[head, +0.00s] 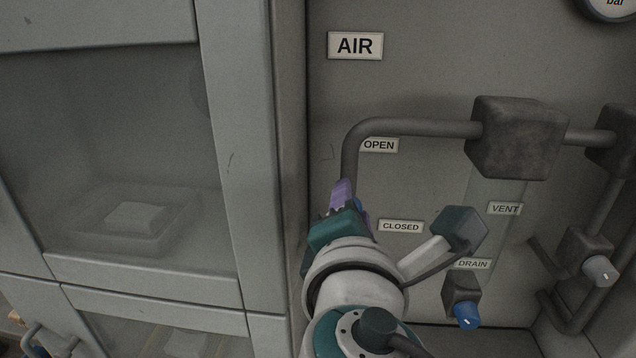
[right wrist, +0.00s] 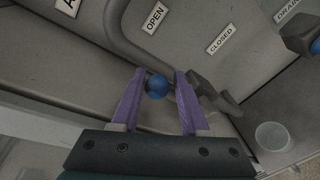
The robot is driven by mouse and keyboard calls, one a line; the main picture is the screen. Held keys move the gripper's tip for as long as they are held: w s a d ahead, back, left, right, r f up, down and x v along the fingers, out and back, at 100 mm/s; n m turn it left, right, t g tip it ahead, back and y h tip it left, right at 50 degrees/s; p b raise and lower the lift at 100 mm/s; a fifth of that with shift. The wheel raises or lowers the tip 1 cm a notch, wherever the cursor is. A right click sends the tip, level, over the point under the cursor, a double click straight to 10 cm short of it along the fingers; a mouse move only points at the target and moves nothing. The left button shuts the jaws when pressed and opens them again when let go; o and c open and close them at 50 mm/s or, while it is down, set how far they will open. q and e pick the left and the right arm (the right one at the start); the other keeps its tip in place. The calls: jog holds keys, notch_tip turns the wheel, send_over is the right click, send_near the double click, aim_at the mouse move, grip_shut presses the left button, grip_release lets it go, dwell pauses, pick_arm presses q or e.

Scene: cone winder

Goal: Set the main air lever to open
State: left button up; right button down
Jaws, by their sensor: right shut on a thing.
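The main air lever shows mainly as a blue ball knob (right wrist: 157,87) in the right wrist view; a sliver of blue shows in the head view. My right gripper (right wrist: 159,77) has its purple fingers shut on the knob, one on each side. In the head view my right gripper (head: 352,200) is in front of the panel, left of the CLOSED label (head: 400,226) and below the OPEN label (head: 378,145). The lever's shaft and pivot are mostly hidden, so I cannot tell its exact setting. My left gripper is not in view.
A bent grey pipe (head: 420,127) runs under the AIR sign (head: 355,46) to a dark valve block (head: 515,137). A blue drain knob (head: 466,315) and a grey knob (head: 600,269) stick out at right. A cabinet frame (head: 235,150) stands close at left.

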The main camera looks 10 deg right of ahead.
jog(key=shift+a+f, duration=0.15)
jog(key=shift+f, duration=0.3)
jog(key=c, duration=0.9)
grip_release()
jog(key=o, duration=0.5)
jog(key=shift+r, duration=0.2)
jog(key=shift+o, duration=0.2)
jog(key=shift+s, duration=0.1)
jog(key=b+v, duration=0.1)
jog(key=v, duration=0.8)
jog(key=shift+s+a, duration=0.2)
jog(key=shift+s, duration=0.15)
